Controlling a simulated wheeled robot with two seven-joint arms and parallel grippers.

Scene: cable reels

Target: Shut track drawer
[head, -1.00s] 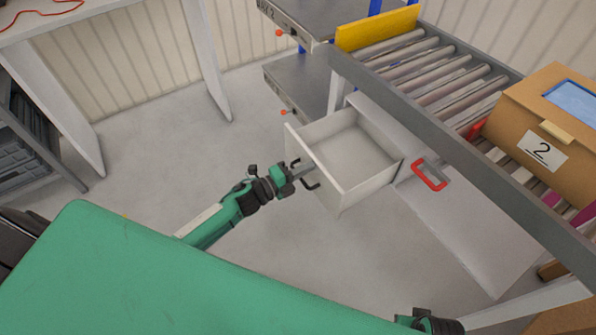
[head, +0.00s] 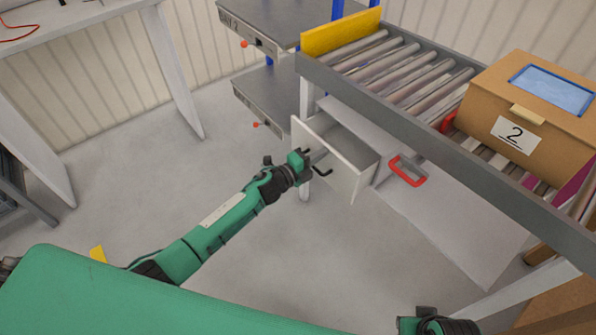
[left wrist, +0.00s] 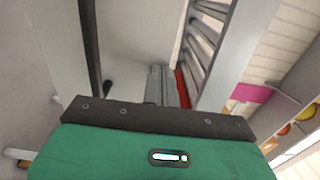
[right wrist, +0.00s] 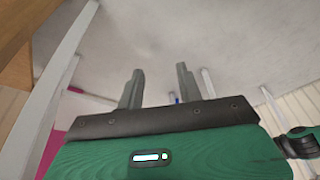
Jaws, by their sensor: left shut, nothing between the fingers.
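The white track drawer (head: 345,180) sits under the roller track and stands partly open, its inside showing behind the front panel. It has a dark handle (head: 323,172) on its front. My left gripper (head: 314,159) is shut and empty, with its fingertips at the drawer's front panel beside the handle; I cannot tell whether they touch it. Its closed fingers show in the left wrist view (left wrist: 160,84) against a pale surface. My right gripper (right wrist: 160,88) is open and empty, its fingers apart over pale floor. Only its wrist shows at the head view's bottom edge.
The roller track (head: 400,75) runs above the drawer, with a yellow stop plate (head: 340,32) at its end. A cardboard box (head: 525,110) marked 2 sits on the rollers. A red handle (head: 408,172) is right of the drawer.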

